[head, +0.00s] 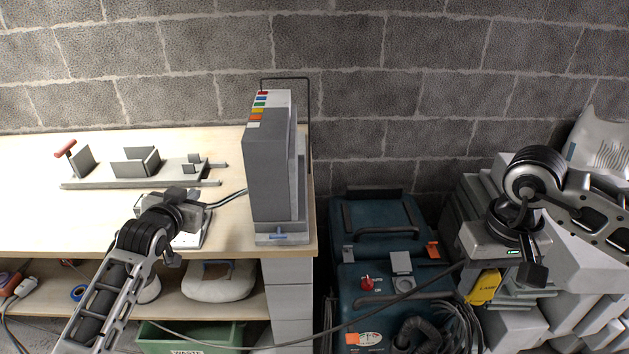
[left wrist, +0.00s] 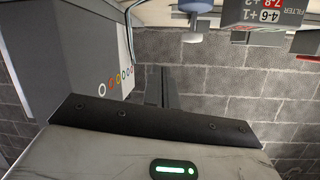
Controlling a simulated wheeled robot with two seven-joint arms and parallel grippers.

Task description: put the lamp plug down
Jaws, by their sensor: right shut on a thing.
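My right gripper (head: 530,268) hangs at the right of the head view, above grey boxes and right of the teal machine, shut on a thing. A dark cable (head: 385,312) rises from the lower left to its near side. The lamp plug itself I cannot make out; the gripper's body hides the cable's end. My left gripper (head: 185,212) is low over the workbench, beside a small light plate; its fingers are not clear. The left wrist view shows a dark bar and a green light on its body, with no clear fingertips.
A grey unit (head: 272,170) with coloured tabs stands on the workbench (head: 100,225); a metal fixture (head: 140,172) lies at the back left. The teal machine (head: 380,220) with a coiled hose and a yellow item (head: 483,287) are near my right gripper. The bench's front left is clear.

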